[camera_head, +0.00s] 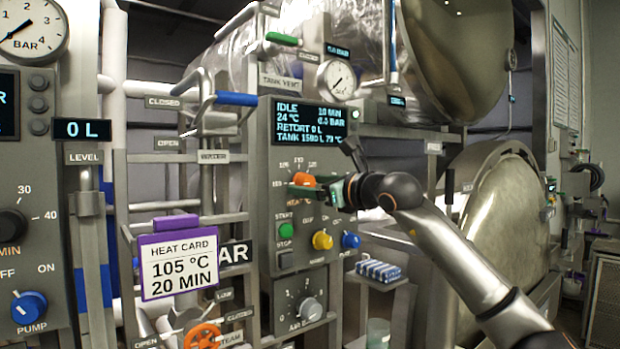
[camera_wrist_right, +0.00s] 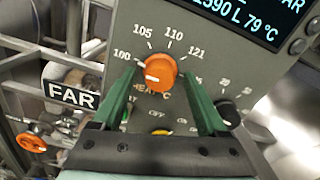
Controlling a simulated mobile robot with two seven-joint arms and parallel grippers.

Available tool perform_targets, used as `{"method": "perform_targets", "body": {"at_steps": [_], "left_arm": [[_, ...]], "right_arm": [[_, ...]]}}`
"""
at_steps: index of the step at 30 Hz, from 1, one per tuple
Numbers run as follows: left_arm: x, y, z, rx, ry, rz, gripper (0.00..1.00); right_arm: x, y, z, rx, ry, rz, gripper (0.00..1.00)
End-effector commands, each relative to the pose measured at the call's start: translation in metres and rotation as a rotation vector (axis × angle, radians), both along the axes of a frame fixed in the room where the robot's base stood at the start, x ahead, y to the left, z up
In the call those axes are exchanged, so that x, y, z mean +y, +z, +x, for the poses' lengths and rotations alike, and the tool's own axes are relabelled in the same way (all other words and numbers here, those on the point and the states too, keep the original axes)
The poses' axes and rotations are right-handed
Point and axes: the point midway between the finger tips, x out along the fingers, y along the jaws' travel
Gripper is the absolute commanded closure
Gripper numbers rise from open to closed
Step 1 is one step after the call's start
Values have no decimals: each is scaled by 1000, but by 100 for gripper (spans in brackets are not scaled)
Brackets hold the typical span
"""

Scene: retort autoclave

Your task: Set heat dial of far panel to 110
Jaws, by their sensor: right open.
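The far panel (camera_head: 267,190) stands in the middle of the head view with a lit display. Its orange heat dial (camera_head: 303,179) also shows in the wrist view (camera_wrist_right: 160,68), below an arc marked 100, 105, 110 and 121. The dial's white mark sits at its lower left, on the 100 side and away from 110. My right gripper (camera_head: 318,184) is open, with its green fingers (camera_wrist_right: 160,78) on either side of the dial. I cannot tell whether either finger touches it. My left gripper is not in view.
Below the heat dial are a green button (camera_head: 285,230), a yellow knob (camera_head: 322,240), a blue knob (camera_head: 351,240) and an air knob (camera_head: 310,309). A heat card (camera_head: 178,264) reading 105 °C, 20 MIN hangs at left. Pipes and valve handles crowd the left side.

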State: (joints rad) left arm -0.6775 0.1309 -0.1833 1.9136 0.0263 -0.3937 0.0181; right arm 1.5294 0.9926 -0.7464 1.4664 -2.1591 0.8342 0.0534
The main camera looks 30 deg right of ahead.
Motion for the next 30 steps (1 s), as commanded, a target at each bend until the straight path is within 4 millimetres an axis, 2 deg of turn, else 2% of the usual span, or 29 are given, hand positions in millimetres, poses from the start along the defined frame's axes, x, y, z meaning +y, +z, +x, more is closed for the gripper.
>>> {"method": "perform_targets", "body": {"at_steps": [11,30], "left_arm": [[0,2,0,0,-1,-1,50],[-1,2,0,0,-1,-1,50]], "right_arm": [[1,0,6,-1,-1,0,24],[0,0,6,0,0,0,96]]}}
